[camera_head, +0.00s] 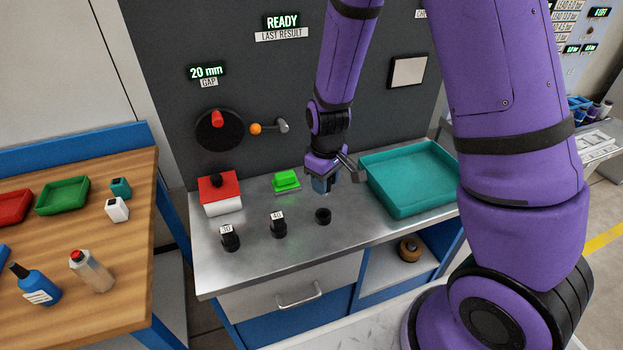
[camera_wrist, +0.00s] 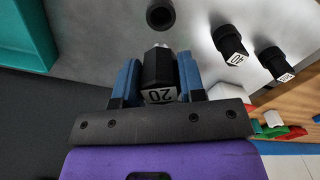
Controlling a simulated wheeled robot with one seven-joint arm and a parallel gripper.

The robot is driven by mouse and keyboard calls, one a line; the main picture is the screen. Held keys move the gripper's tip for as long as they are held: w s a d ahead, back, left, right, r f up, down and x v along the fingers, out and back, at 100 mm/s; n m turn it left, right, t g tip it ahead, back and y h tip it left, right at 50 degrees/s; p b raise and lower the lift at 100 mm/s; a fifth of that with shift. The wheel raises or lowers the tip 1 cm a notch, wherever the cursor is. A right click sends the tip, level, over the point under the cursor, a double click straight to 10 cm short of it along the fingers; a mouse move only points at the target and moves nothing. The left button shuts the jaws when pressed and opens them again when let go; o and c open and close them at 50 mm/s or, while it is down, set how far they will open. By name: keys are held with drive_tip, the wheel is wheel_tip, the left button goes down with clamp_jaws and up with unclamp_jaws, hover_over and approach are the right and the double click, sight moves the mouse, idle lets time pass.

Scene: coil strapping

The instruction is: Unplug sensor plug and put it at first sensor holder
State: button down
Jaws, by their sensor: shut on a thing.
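My gripper (camera_head: 324,184) hangs above the metal bench top, below the dark panel. In the wrist view its blue fingers (camera_wrist: 158,78) are shut on a black plug (camera_wrist: 158,66) with a white label reading 20 and a light metal tip. In the head view the fingers mostly hide that plug. An empty black round holder (camera_head: 322,216) stands on the bench below and in front of the gripper; it also shows in the wrist view (camera_wrist: 160,14), apart from the plug. To its left stand black pieces labelled 40 (camera_head: 278,229) and 30 (camera_head: 230,240).
A teal tray (camera_head: 410,208) lies right of my gripper. A green button (camera_head: 286,180) and a red-topped white box (camera_head: 220,194) stand to the left. The panel (camera_head: 290,70) behind carries a lever with an orange knob (camera_head: 255,128) and displays reading READY and 20 mm.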

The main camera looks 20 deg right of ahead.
idle(0.4)
drive_tip(key=shift+f, duration=2.85)
drive_tip(key=shift+f, duration=1.6)
drive_tip(key=c, duration=0.6)
unclamp_jaws()
wheel_tip(320, 180, up, 11)
drive_tip(key=shift+f, duration=0.1)
drive_tip(key=s+d+r+m+t, duration=0.15)
drive_tip(key=s+r, duration=0.25)
drive_tip(key=r, duration=0.5)
drive_tip(key=s+d+r+m+t, duration=0.1)
drive_tip(key=s+d+r, duration=0.1)
drive_tip(key=s+r, duration=0.45)
drive_tip(key=s+d+r+m+t, duration=0.2)
drive_tip(key=r, duration=0.9)
drive_tip(key=shift+m+t, duration=0.35)
drive_tip(key=shift+m, duration=0.4)
drive_tip(key=s+r, duration=0.1)
drive_tip(key=s, duration=0.2)
drive_tip(key=s+d+r, duration=0.1)
drive_tip(key=s, duration=0.1)
drive_tip(key=s+r, duration=0.2)
drive_tip(key=s, duration=0.1)
drive_tip(key=shift+s+d, duration=0.2)
drive_tip(key=shift+s, duration=0.15)
